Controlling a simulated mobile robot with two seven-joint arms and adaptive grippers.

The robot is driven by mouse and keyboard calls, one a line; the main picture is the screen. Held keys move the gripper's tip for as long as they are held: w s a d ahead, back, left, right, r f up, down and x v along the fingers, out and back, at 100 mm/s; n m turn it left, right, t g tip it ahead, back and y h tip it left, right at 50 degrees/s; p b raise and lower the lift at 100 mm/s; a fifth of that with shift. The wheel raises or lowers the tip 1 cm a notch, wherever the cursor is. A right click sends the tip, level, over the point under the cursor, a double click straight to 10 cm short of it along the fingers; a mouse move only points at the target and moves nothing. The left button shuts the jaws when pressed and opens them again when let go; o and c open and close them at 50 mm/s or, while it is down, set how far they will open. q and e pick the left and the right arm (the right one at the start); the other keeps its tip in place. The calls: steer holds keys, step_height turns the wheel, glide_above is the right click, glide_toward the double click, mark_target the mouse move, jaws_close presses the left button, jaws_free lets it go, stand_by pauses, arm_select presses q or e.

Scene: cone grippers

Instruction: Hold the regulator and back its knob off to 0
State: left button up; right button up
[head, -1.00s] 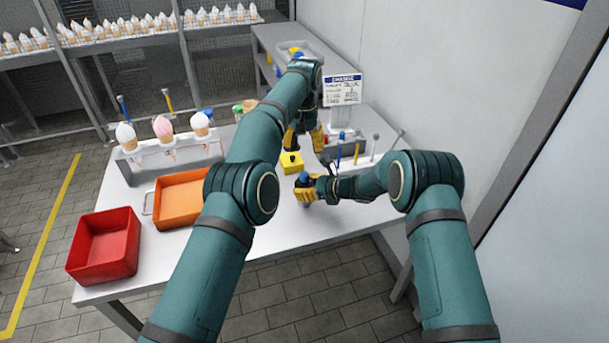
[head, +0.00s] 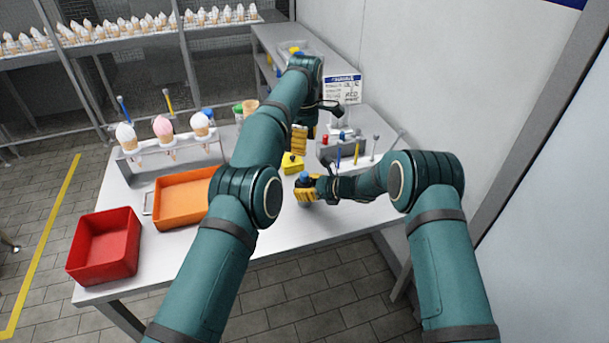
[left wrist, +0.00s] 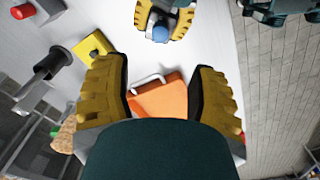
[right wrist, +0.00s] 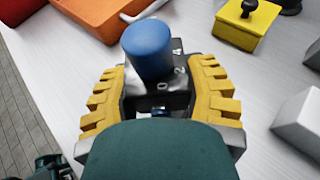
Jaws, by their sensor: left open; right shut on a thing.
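The regulator has a blue knob (right wrist: 149,50) on a dark body (right wrist: 176,98) with white numerals, among them 0, 2 and 4. My right gripper (right wrist: 163,92) is shut on the body, one yellow finger on each side, with the knob standing clear above. The knob also shows in the head view (head: 304,177) and in the left wrist view (left wrist: 161,34). My left gripper (head: 300,138) is open and empty, beyond the regulator and apart from it. In the left wrist view its fingers (left wrist: 158,85) are spread, with the regulator past their tips. Any pointer on the knob is unclear.
A yellow box with a black knob (head: 292,164) sits on the table close to the regulator. Orange (head: 183,200) and red (head: 104,246) trays and a cone rack (head: 170,149) stand to the left. A grey tool holder (head: 350,160) stands to the right.

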mark_target(304, 173)
arm_select(q)
steer(key=shift+f, duration=6)
jaws_close()
